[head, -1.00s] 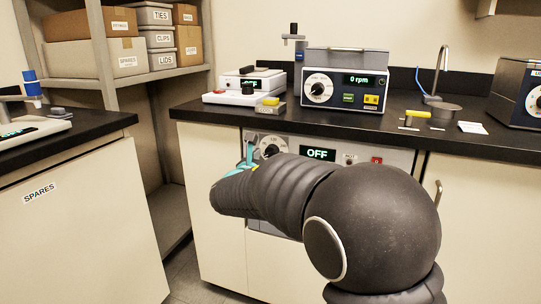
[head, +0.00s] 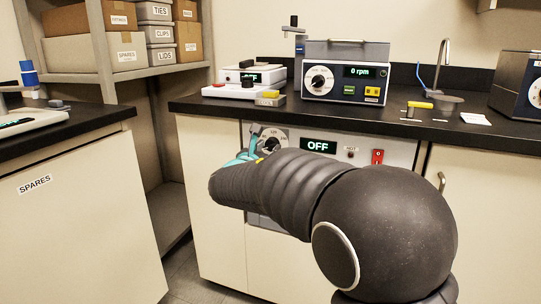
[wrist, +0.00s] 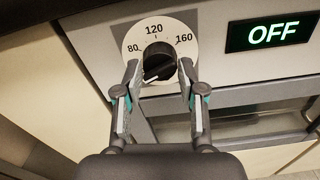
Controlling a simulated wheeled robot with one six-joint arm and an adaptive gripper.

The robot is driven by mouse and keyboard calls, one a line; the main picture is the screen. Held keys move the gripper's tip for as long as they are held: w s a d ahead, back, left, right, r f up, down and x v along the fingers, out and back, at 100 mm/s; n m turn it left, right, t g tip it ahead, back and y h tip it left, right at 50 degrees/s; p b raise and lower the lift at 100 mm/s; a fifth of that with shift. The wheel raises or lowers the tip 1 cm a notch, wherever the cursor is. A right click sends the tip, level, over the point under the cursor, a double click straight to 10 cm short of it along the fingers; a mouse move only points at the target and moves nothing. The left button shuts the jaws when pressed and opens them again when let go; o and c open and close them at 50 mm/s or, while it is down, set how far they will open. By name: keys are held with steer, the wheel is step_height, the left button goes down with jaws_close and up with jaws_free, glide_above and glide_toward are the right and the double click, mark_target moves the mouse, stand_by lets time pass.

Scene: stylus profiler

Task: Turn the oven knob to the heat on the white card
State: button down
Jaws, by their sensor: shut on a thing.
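The oven knob (wrist: 158,62) is black and sits on a round white dial marked 80, 120 and 160 in the wrist view. A white mark on the knob shows toward its lower left. My gripper (wrist: 159,70) has one finger on each side of the knob and is shut on it. In the head view the dial (head: 273,138) shows partly behind my gripper (head: 245,156). The oven display (head: 319,146) reads OFF, also in the wrist view (wrist: 274,33). A white card (head: 475,119) lies on the counter at the right; its writing is too small to read.
A red switch (head: 377,157) is on the oven panel, right of the display. The black counter (head: 410,128) overhangs the oven. On it stand a device reading 0 rpm (head: 345,82) and a white hotplate (head: 236,91). Floor shows at the lower left.

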steer(key=m+b, duration=0.2)
steer(key=b, duration=0.1)
steer(key=m+b, duration=0.2)
steer(key=b, duration=0.1)
steer(key=shift+f+m+b, duration=0.35)
steer(key=shift+m+b, duration=0.05)
steer(key=shift+r+m, duration=0.35)
steer(key=shift+m, duration=0.55)
steer(key=shift+m, duration=0.7)
steer(key=m, duration=0.6)
steer(key=shift+m, duration=0.4)
